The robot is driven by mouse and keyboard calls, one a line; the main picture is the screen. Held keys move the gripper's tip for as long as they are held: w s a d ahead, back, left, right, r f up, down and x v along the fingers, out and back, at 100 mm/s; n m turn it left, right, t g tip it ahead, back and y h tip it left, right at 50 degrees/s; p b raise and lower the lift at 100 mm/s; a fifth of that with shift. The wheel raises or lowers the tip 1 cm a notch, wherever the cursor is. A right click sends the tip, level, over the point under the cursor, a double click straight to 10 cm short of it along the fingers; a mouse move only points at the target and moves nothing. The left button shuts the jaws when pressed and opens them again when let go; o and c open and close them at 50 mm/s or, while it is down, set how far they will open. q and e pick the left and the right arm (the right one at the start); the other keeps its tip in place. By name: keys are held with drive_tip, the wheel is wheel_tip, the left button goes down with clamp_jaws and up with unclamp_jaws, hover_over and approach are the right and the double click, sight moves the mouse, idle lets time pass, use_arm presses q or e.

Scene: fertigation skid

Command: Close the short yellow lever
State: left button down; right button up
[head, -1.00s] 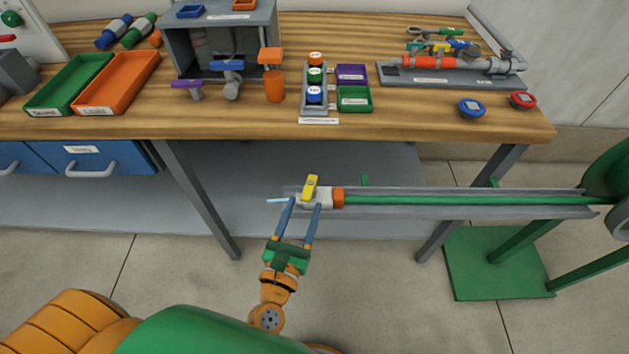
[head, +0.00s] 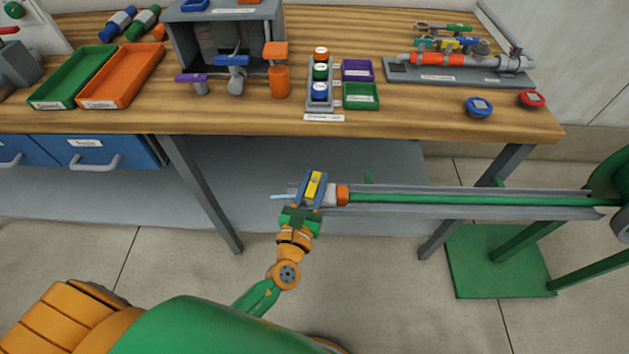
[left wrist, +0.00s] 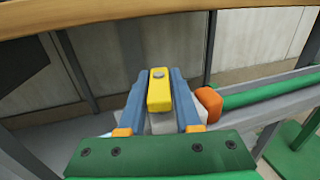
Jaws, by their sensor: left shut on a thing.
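The short yellow lever (head: 314,186) sits on a pale valve at the left end of a green pipe (head: 450,199) and stands crosswise to the pipe. My left gripper (head: 313,175) has its blue fingers on both sides of the lever and is shut on it. In the left wrist view the yellow lever (left wrist: 159,91) lies between the fingers of the left gripper (left wrist: 161,74). The pale valve body is mostly hidden under the lever and fingers. An orange collar (head: 342,195) joins it to the pipe. My right gripper is not in view.
A thin pale-blue streak (head: 279,197) comes out at the valve's left end. A grey channel (head: 490,213) carries the pipe to a green stand (head: 490,263) at the right. Behind is a wooden bench (head: 230,122) with trays and fittings. The floor in front is clear.

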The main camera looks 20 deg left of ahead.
use_arm(q)
drive_tip(key=n+y+b, duration=0.1)
drive_tip(key=n+y, duration=0.2)
drive_tip(key=y, duration=0.1)
drive_tip(key=shift+g+y, duration=0.3)
drive_tip(key=shift+g, duration=0.1)
drive_tip(key=c, duration=0.7)
unclamp_jaws()
drive_tip(key=v, duration=0.7)
